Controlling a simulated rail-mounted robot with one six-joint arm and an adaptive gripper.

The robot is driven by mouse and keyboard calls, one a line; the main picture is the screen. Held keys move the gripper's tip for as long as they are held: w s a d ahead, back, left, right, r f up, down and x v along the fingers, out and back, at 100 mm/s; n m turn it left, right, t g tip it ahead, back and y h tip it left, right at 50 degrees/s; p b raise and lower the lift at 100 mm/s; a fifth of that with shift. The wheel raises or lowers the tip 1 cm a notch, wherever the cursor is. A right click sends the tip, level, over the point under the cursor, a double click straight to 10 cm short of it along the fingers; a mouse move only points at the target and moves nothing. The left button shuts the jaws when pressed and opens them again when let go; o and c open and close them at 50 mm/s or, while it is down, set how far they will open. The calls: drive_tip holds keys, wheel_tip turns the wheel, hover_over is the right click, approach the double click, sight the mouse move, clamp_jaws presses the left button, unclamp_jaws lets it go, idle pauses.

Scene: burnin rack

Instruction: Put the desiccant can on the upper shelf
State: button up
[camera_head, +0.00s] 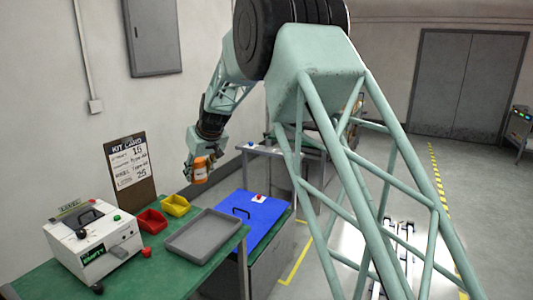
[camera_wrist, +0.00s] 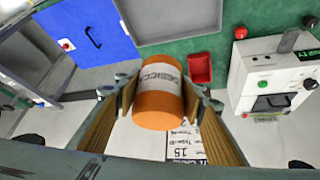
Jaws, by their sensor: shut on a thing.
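The desiccant can (camera_head: 200,169) is an orange cylinder with a white label band; in the wrist view (camera_wrist: 158,95) part of its lettering reads "DESICC". My gripper (camera_head: 194,158) is shut on it, with the wood-coloured finger pads on either side of it in the wrist view (camera_wrist: 160,105). In the head view the can is held in the air, above the far end of the green bench and right of the kit card. I cannot pick out the upper shelf with certainty in either view.
A green bench (camera_head: 165,272) holds a white tester (camera_head: 95,240), a red bin (camera_head: 151,222), a yellow bin (camera_head: 175,206) and an empty grey tray (camera_head: 203,236). A kit card board (camera_head: 131,170) stands behind. A blue panel with a handle (camera_head: 247,218) lies right of the tray.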

drive_tip(key=d+f+m+h, duration=0.15)
drive_tip(key=d+f, duration=0.35)
drive_tip(key=d, duration=0.5)
drive_tip(key=d+f+m+t, duration=0.15)
drive_tip(key=d+f, duration=0.25)
drive_tip(key=d, duration=0.6)
drive_tip(key=d+f+m+h, duration=0.15)
drive_tip(key=d+f, duration=0.35)
drive_tip(key=d, duration=0.5)
drive_tip(key=s+d+f+m, duration=0.1)
drive_tip(key=s+d+f, duration=0.2)
drive_tip(key=d, duration=0.6)
drive_tip(key=s+d+f+m+h+b, duration=0.1)
drive_tip(key=s+d+f+m, duration=0.1)
drive_tip(key=s+d, duration=0.6)
drive_tip(key=s+d+f+m, duration=0.1)
drive_tip(key=s+d+f, duration=0.3)
drive_tip(key=d, duration=0.5)
drive_tip(key=shift+s+d+h+b, duration=0.3)
drive_tip(key=shift+s+d, duration=0.1)
drive_tip(key=shift+s, duration=0.4)
drive_tip(key=shift+m, duration=0.25)
drive_tip(key=s+f, duration=0.7)
drive_tip(key=f, duration=0.1)
drive_tip(key=shift+f, duration=0.3)
